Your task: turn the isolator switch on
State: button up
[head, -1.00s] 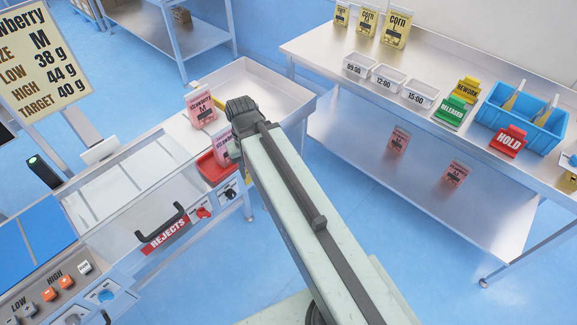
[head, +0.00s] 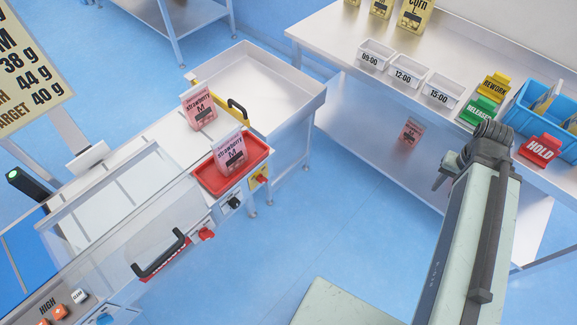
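On the front side of the machine, below the red tray, a red rotary knob on a yellow plate (head: 261,178) looks like the isolator switch. Its label and the angle of its handle are too small to read. My gripper (head: 444,174) is well to the right of it, in front of the steel table, and apart from the switch. I see the gripper only from behind and the side, so its fingers do not show clearly. Nothing visible hangs from it.
A black knob (head: 233,203) and a red knob (head: 206,234) sit left of the yellow plate. A black door handle (head: 160,254) juts out. The red tray (head: 258,160) holds a strawberry pouch (head: 231,153). Open blue floor (head: 330,215) lies between machine and table.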

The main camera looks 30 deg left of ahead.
aim_at(261, 179)
jog(key=k, duration=1.5)
jog(key=u, duration=1.2)
jog(key=i, duration=1.65)
jog(key=z, duration=0.1)
